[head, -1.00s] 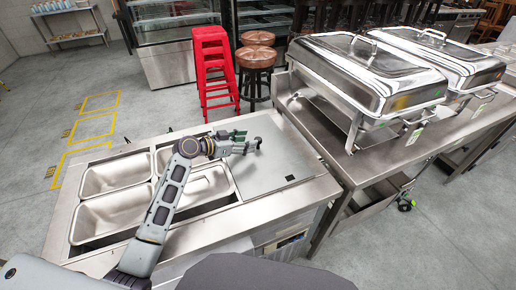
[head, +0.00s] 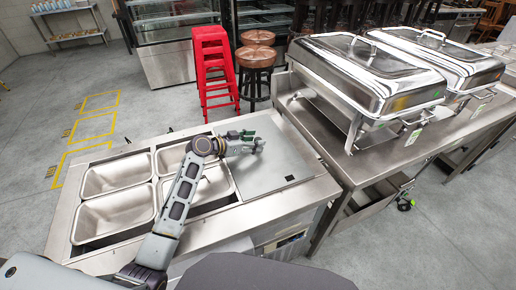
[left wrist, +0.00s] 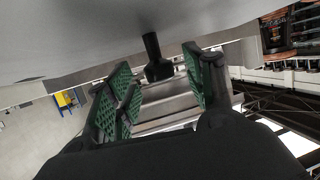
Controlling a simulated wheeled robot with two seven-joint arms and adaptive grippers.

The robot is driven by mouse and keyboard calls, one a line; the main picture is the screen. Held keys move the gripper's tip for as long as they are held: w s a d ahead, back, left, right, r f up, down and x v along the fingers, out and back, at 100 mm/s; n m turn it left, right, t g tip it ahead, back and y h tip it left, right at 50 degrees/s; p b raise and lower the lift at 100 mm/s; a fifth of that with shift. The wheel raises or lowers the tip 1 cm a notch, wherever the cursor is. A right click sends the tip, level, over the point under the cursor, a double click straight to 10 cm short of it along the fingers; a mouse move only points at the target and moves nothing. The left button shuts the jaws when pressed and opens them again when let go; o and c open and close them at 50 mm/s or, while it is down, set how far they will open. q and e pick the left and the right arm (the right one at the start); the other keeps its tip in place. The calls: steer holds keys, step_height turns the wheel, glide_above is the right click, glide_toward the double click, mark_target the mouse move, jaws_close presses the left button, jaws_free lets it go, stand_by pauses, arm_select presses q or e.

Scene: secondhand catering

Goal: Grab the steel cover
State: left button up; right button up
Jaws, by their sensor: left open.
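The steel cover (head: 290,181) is a flat grey plate lying on the right part of the counter, beside the open pans. Its black knob (left wrist: 155,55) stands up from the plate, which fills the top of the left wrist view. My left gripper (head: 252,142) is low over the cover, reaching in from the left. In the left wrist view its green-padded fingers (left wrist: 162,92) are apart, with the knob between them near the tips. I cannot tell whether either finger touches the knob. In the head view the fingers mostly hide the knob. My right gripper is not in view.
Several steel pans (head: 113,213) sit in the counter (head: 240,222) left of the cover. Chafing dishes (head: 365,80) stand on a steel table (head: 370,160) to the right.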

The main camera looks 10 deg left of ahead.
arm_select(q)
steer(key=shift+x, duration=1.1)
steer(key=shift+r, duration=0.1)
jaws_close()
